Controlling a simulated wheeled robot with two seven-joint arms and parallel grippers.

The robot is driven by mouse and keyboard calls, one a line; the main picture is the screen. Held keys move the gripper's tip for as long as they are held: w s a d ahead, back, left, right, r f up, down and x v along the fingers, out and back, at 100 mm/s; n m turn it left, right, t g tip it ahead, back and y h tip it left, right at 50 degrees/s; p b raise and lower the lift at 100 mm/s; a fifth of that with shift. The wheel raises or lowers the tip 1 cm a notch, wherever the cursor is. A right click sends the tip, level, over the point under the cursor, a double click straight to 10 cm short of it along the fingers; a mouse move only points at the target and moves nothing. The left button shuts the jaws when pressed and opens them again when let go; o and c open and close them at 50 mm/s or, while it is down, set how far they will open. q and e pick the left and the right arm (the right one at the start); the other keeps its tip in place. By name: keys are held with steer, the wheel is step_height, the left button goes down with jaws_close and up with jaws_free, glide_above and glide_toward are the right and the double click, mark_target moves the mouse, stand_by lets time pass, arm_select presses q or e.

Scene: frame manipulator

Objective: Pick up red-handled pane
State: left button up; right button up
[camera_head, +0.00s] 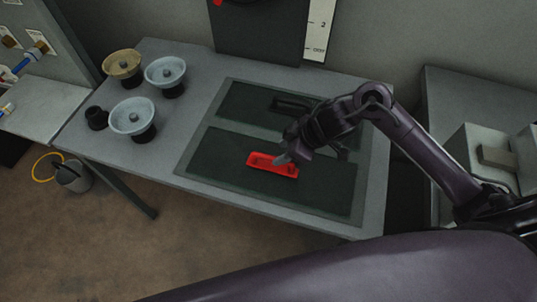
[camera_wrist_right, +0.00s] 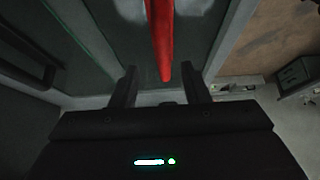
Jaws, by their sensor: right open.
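The red handle (camera_head: 272,164) lies across the middle of a dark pane (camera_head: 318,190), the nearer of two panes on the table. My right gripper (camera_head: 283,158) is over the handle, its fingertips at or just above it; I cannot tell whether they touch. In the right wrist view the red handle (camera_wrist_right: 162,40) runs between the two open fingers of the gripper (camera_wrist_right: 160,85), with gaps on both sides. The farther pane (camera_head: 243,103) has a black handle (camera_head: 290,104), partly behind my right arm. My left gripper does not show.
The grey table (camera_head: 170,150) holds a tan-topped bowl-like part (camera_head: 122,64), two pale blue ones (camera_head: 165,71) and a small black cup (camera_head: 96,117) at the left. A grey bucket (camera_head: 73,176) stands on the floor. A grey cabinet (camera_head: 480,150) stands at the right.

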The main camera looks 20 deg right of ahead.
mark_target(269, 159)
steer(key=x, duration=0.4)
steer(key=shift+s+a, duration=0.25)
steer(key=shift+s, duration=0.05)
steer(key=x, duration=0.2)
steer(key=shift+w+f, duration=0.15)
steer(key=shift+f, duration=0.05)
steer(key=shift+w+a+f, duration=0.1)
steer(key=shift+a+f, duration=0.05)
steer(key=shift+f, duration=0.1)
jaws_close()
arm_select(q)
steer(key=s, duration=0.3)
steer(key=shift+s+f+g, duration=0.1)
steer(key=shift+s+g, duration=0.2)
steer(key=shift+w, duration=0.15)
arm_select(e)
steer(key=shift+w+r, duration=0.15)
